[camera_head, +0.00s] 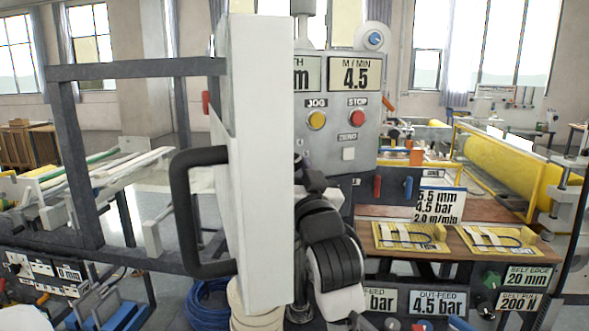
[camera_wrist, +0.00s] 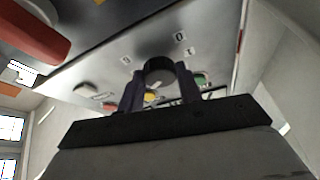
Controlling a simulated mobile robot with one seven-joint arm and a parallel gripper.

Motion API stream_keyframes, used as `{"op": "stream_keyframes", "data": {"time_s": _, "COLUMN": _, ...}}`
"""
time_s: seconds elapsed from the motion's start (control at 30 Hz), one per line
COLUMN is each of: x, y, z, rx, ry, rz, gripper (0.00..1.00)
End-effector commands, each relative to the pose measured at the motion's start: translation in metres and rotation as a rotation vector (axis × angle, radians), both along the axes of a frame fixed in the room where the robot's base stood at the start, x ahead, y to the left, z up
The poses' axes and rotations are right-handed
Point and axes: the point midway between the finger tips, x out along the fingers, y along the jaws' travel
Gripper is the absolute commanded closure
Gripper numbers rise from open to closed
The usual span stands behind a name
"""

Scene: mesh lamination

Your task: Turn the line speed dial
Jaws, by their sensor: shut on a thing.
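The line speed dial (camera_wrist: 159,69) is a dark round knob on a grey panel face with small number labels around it, seen in the wrist view. My gripper (camera_wrist: 160,82) has its two dark fingers on either side of the knob, shut on it. In the head view the grey control box (camera_head: 337,146) carries an M/MIN display (camera_head: 356,75) reading 4.5. My arm reaches up to the box's lower left from below. The dial is hidden in the head view, and my fingertips cannot be made out clearly there.
A tall white panel (camera_head: 262,150) with a dark handle (camera_head: 180,210) stands close at my arm's left. The box has a yellow JOG button (camera_head: 316,120) and a red STOP button (camera_head: 358,118). A wooden bench (camera_head: 455,240) is at right.

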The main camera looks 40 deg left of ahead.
Motion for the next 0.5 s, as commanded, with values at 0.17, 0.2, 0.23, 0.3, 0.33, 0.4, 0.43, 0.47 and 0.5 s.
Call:
{"op": "stream_keyframes", "data": {"time_s": 0.17, "x": 0.0013, "y": -0.0012, "z": -0.0026, "rx": -0.042, "ry": -0.080, "rz": -0.002, "gripper": 0.88}}
{"op": "stream_keyframes", "data": {"time_s": 0.2, "x": 0.0014, "y": -0.0015, "z": -0.0026, "rx": -0.056, "ry": -0.105, "rz": -0.003, "gripper": 0.88}}
{"op": "stream_keyframes", "data": {"time_s": 0.23, "x": 0.0016, "y": -0.0016, "z": -0.0029, "rx": -0.066, "ry": -0.125, "rz": -0.003, "gripper": 0.88}}
{"op": "stream_keyframes", "data": {"time_s": 0.3, "x": 0.0021, "y": -0.0017, "z": -0.0035, "rx": -0.096, "ry": -0.177, "rz": -0.003, "gripper": 0.88}}
{"op": "stream_keyframes", "data": {"time_s": 0.33, "x": 0.0024, "y": -0.0020, "z": -0.0034, "rx": -0.107, "ry": -0.200, "rz": -0.003, "gripper": 0.88}}
{"op": "stream_keyframes", "data": {"time_s": 0.4, "x": 0.0026, "y": -0.0023, "z": -0.0036, "rx": -0.139, "ry": -0.258, "rz": -0.004, "gripper": 0.88}}
{"op": "stream_keyframes", "data": {"time_s": 0.43, "x": 0.0024, "y": -0.0021, "z": -0.0035, "rx": -0.152, "ry": -0.283, "rz": -0.003, "gripper": 0.88}}
{"op": "stream_keyframes", "data": {"time_s": 0.47, "x": 0.0031, "y": -0.0025, "z": -0.0038, "rx": -0.167, "ry": -0.308, "rz": -0.004, "gripper": 0.88}}
{"op": "stream_keyframes", "data": {"time_s": 0.5, "x": 0.0032, "y": -0.0023, "z": -0.0036, "rx": -0.186, "ry": -0.342, "rz": -0.004, "gripper": 0.88}}
